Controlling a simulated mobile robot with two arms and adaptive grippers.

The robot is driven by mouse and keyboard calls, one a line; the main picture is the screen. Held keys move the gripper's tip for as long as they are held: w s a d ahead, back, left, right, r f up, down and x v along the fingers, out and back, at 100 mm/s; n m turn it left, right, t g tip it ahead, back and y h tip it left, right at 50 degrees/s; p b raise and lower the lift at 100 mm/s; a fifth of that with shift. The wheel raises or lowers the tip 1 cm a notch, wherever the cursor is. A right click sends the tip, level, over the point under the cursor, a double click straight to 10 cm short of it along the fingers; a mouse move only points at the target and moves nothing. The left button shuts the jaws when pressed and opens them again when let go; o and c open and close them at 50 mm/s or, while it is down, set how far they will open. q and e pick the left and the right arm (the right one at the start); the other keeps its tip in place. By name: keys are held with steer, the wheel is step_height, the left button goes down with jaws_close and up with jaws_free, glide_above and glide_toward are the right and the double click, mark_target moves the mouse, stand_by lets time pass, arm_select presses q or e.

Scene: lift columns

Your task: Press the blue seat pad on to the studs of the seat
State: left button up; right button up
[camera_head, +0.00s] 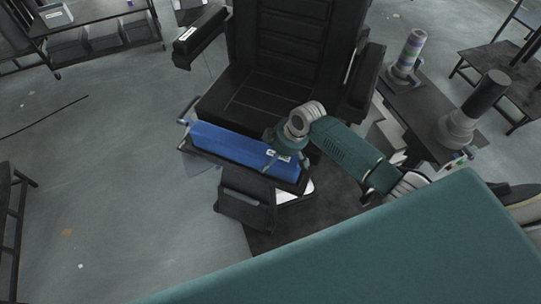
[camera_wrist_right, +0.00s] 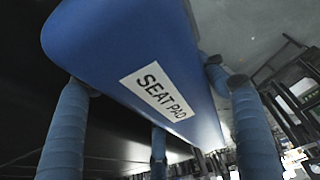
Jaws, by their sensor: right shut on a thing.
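The blue seat pad (camera_head: 232,146) is long and lies over a dark tray (camera_head: 206,158) at the front edge of the black seat (camera_head: 262,98). My right gripper (camera_head: 284,158) is at the pad's right end, shut on it. In the right wrist view the blue seat pad (camera_wrist_right: 120,45), with a white "SEAT PAD" label, sits between the blue-grey fingers of my right gripper (camera_wrist_right: 157,90). I cannot tell whether the pad touches the tray. No studs can be made out on the seat. My left gripper is not in view.
The seat has a tall backrest (camera_head: 288,35) and armrests (camera_head: 364,75) on both sides. A bench with two upright cylinders (camera_head: 484,95) stands at right. A rack with grey bins (camera_head: 103,36) is at back left. The floor at left is mostly clear.

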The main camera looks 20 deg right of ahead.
steer(key=shift+w+f, duration=0.1)
steer(key=shift+f, duration=0.2)
steer(key=shift+a+f, duration=0.1)
stand_by(0.4)
steer(key=o, duration=1.8)
steer(key=shift+f, duration=0.1)
steer(key=shift+o, duration=0.7)
steer(key=shift+s, duration=0.2)
steer(key=shift+w+r, duration=0.1)
steer(key=shift+r, duration=0.1)
steer(key=shift+r+p, duration=0.9)
